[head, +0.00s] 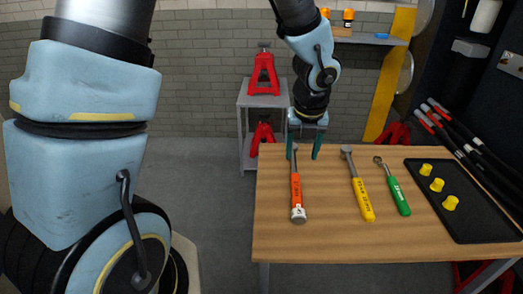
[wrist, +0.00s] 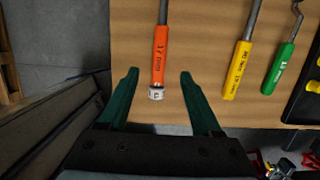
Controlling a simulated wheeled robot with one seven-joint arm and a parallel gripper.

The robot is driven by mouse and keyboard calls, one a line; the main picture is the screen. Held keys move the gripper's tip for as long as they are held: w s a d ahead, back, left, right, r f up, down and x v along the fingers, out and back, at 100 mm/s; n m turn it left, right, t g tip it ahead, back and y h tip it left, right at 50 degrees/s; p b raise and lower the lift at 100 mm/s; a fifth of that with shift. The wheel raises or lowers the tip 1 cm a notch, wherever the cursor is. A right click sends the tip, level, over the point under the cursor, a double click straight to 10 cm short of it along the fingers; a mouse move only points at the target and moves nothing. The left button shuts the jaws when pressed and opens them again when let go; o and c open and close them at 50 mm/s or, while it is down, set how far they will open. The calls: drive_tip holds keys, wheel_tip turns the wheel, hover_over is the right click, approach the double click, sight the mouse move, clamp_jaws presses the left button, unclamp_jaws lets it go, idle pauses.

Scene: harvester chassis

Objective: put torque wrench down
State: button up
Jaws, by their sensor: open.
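Three wrenches lie apart on the wooden table (head: 325,245). The orange-handled one (head: 297,195) has a grey shaft and a white end and lies at the left of the table. A yellow-handled one (head: 362,200) and a green-handled one (head: 398,196) lie to its right. My gripper (head: 304,152) is open over the far left part of the table, by the orange wrench's shaft end. In the wrist view, the orange wrench (wrist: 158,62) shows in line with the gap between my open fingers (wrist: 158,76), with room on both sides. Nothing is held.
A black tray (head: 476,222) with three yellow caps (head: 438,184) sits at the table's right. A grey stand (head: 262,101) with red jacks (head: 264,72) is behind the table. Black and red bars (head: 460,140) lean at the right. The table's front strip is clear.

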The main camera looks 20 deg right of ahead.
drive_tip(key=w+a+r+m, duration=0.1)
drive_tip(key=a+r+m, duration=0.1)
drive_tip(key=a+m, duration=1.3)
drive_tip(key=w+a+r+m, duration=0.1)
drive_tip(key=a+r+m, duration=0.1)
drive_tip(key=a+m, duration=1.4)
drive_tip(key=shift+w+r+m+g+y, duration=0.15)
drive_tip(key=shift+r+m+g+y, duration=0.2)
drive_tip(key=shift+m, duration=0.85)
drive_tip(key=shift+a, duration=0.1)
drive_tip(key=shift+c, duration=0.4)
